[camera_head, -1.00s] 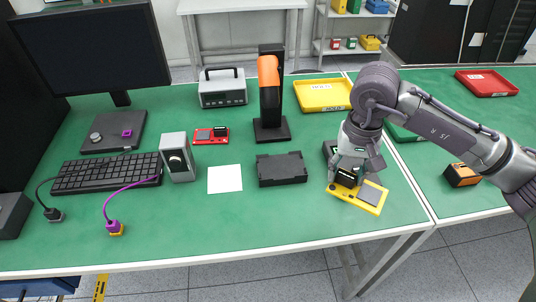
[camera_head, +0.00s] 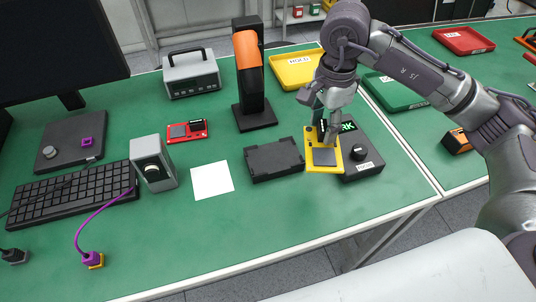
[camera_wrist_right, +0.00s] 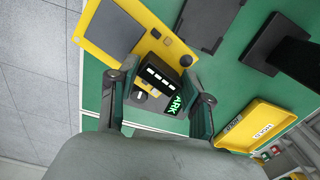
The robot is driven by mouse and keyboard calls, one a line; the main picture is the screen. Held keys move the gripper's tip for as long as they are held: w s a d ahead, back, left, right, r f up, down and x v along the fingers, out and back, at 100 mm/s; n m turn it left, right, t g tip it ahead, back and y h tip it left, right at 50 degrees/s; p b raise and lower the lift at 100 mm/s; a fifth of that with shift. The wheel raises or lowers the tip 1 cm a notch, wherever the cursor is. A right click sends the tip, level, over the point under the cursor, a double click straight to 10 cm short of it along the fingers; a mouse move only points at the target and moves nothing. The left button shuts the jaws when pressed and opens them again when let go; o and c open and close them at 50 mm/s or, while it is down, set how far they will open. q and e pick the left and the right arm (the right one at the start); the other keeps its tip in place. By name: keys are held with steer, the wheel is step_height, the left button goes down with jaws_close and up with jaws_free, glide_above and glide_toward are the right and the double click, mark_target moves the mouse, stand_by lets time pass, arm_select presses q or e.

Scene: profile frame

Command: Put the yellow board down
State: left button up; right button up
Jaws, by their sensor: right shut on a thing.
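The yellow board (camera_head: 312,160) has a grey square and a black block on it. My right gripper (camera_head: 327,128) is above its far end, shut on the board by its black block. In the right wrist view the board (camera_wrist_right: 125,33) extends from the block (camera_wrist_right: 158,75), which is between the two fingers. The board overlaps the left part of a black box with a knob and green display (camera_head: 366,160). I cannot tell its height above the table or whether it touches the box. My left gripper is not in view.
A black open fixture (camera_head: 274,160) is just left of the board. A white sheet (camera_head: 212,181) lies further left. A yellow tray (camera_head: 292,73) marked HOLD and a green tray (camera_head: 397,93) are behind. A black stand with an orange part (camera_head: 250,85) rises nearby. Green table (camera_head: 260,230) in front is clear.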

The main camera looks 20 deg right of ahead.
steer(key=m, duration=0.1)
steer(key=d+m, duration=0.1)
steer(key=m, duration=0.1)
steer(key=m+b, duration=0.1)
steer(key=m, duration=0.1)
steer(key=shift+d+f, duration=0.25)
steer(key=shift+f, duration=0.15)
steer(key=m, duration=0.1)
steer(key=d+m, duration=0.1)
steer(key=m, duration=0.1)
steer(key=m+b, duration=0.1)
steer(key=m, duration=0.1)
steer(key=shift+s+d, duration=0.25)
steer(key=m, duration=0.4)
steer(key=shift+w+d+f, duration=0.1)
steer(key=shift+d, duration=0.1)
steer(key=p, duration=0.3)
glide_above(286, 153)
step_height(286, 153, down, 6)
steer(key=shift+f, duration=0.2)
steer(key=shift+a+f, duration=0.1)
steer(key=shift+f, duration=0.3)
step_height(286, 153, down, 3)
steer(key=shift+f+p, duration=0.1)
steer(key=shift+p, duration=0.6)
steer(key=shift+f+b, duration=0.3)
steer(key=shift+f, duration=0.05)
steer(key=o, duration=1.2)
steer(key=shift+r, duration=0.15)
